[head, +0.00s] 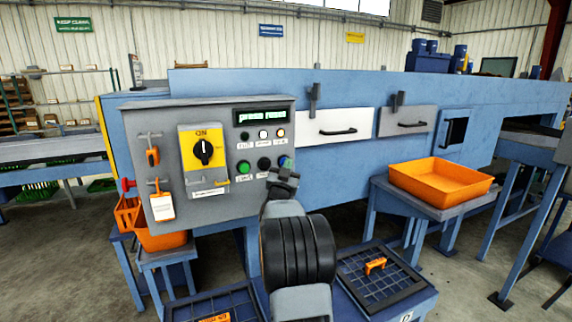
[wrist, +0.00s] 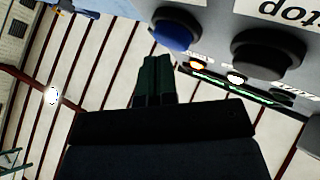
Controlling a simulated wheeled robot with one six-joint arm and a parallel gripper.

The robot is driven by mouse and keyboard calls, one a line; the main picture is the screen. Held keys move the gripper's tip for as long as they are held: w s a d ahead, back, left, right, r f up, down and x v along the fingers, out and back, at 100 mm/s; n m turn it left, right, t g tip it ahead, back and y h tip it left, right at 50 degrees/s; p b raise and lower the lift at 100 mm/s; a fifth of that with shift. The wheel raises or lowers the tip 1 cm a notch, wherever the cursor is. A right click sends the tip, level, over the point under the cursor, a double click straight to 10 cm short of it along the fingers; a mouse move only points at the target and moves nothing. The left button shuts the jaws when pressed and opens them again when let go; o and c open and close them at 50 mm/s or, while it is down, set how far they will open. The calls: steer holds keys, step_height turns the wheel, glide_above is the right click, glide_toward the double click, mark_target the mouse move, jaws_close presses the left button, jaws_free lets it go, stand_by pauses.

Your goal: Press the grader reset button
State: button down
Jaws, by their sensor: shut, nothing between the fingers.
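The grey control panel (head: 222,195) has a lit display (head: 262,116) reading "press reset". Below it are a green button (head: 243,167), a black button (head: 264,163) and a blue button (head: 285,160), partly hidden by my gripper. My gripper (head: 285,175) is shut and empty, just in front of the panel's lower right. In the wrist view the closed fingers (wrist: 157,70) point toward the blue button (wrist: 175,32), with a small gap visible between them. The black button (wrist: 266,53), beside a label reading "stop", is to the right. The blue button's own label is not readable.
A yellow rotary switch (head: 203,150) and hanging orange tags (head: 160,205) are on the panel's left. An orange tray (head: 440,180) stands on a side table at right. Drawers with black handles (head: 338,132) line the machine right of the panel.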

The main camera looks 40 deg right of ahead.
steer(key=shift+w+d, duration=0.15)
steer(key=shift+w, duration=0.2)
stand_by(0.3)
steer(key=shift+s+b, duration=0.15)
steer(key=shift+b, duration=0.15)
steer(key=shift+s+a+b, duration=0.3)
steer(key=shift+s+b, duration=0.4)
steer(key=shift+s, duration=0.1)
steer(key=shift+s+a+b, duration=0.3)
steer(key=shift+s+b, duration=0.35)
steer(key=shift+s, duration=0.1)
steer(key=shift+s+a+b, duration=0.35)
steer(key=shift+s+b, duration=0.25)
steer(key=shift+s, duration=0.15)
steer(key=shift+s+a+b, duration=0.3)
steer(key=shift+s+b, duration=0.35)
steer(key=shift+s, duration=0.1)
